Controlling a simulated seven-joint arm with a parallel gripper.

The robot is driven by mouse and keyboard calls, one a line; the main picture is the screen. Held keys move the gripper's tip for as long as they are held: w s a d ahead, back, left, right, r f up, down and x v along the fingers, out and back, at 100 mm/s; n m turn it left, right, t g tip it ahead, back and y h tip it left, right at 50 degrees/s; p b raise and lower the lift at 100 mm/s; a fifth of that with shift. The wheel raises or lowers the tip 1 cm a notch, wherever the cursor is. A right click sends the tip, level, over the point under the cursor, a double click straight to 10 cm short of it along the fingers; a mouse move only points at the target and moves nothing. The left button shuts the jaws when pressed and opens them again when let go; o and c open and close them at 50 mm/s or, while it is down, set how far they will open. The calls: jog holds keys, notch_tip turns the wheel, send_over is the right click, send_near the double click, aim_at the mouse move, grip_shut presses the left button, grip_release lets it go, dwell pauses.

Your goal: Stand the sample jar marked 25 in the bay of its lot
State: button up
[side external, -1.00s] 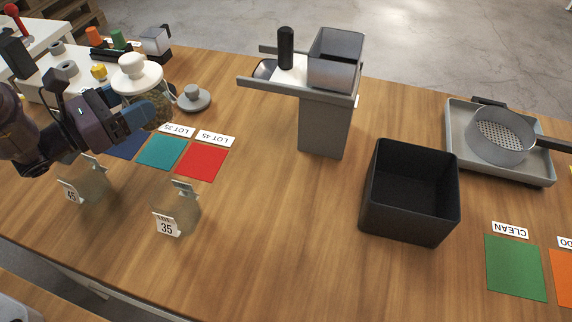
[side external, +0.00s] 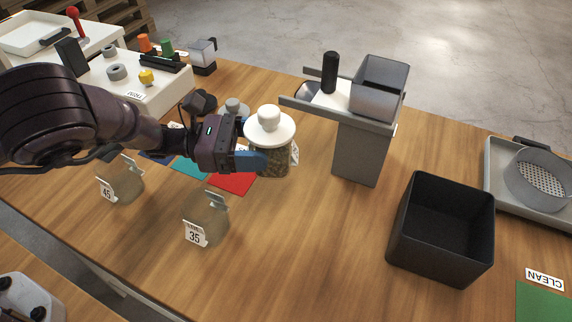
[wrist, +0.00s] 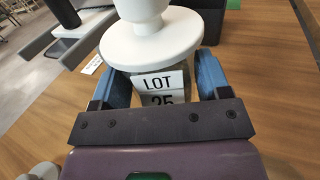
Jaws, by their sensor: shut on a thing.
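The sample jar (side external: 270,160) has a wide white lid with a knob and grainy contents; in the wrist view its tag reads LOT 25 (wrist: 160,85). My gripper (side external: 258,160) is shut on the jar, with a blue finger (wrist: 208,75) on each side. The jar is upright, by the right edge of the red bay (side external: 232,182); its height above the table is unclear. The teal bay (side external: 190,168) lies left of the red one. The blue bay (side external: 153,158) is farthest left, mostly behind my arm. The bay cards are mostly hidden now.
See-through pieces tagged 45 (side external: 124,186) and 35 (side external: 210,220) stand in front of the bays. A grey hopper stand (side external: 362,150) and an open black bin (side external: 442,235) are to the right. A grey disc with a knob (side external: 236,108) stands behind. Wood between bays and bin is clear.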

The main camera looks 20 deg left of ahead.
jog(key=w+f, duration=0.1)
jog(key=f, duration=0.1)
jog(key=w+d+f, duration=0.1)
jog(key=w+f, duration=0.1)
jog(key=w+d+f, duration=0.1)
jog(key=f, duration=0.1)
jog(key=shift+w+d+f, duration=0.1)
jog(key=shift+w+d, duration=0.1)
jog(key=shift+w, duration=0.15)
jog(key=shift+f, duration=1.45)
jog(key=o, duration=1)
jog(key=shift+f, duration=0.15)
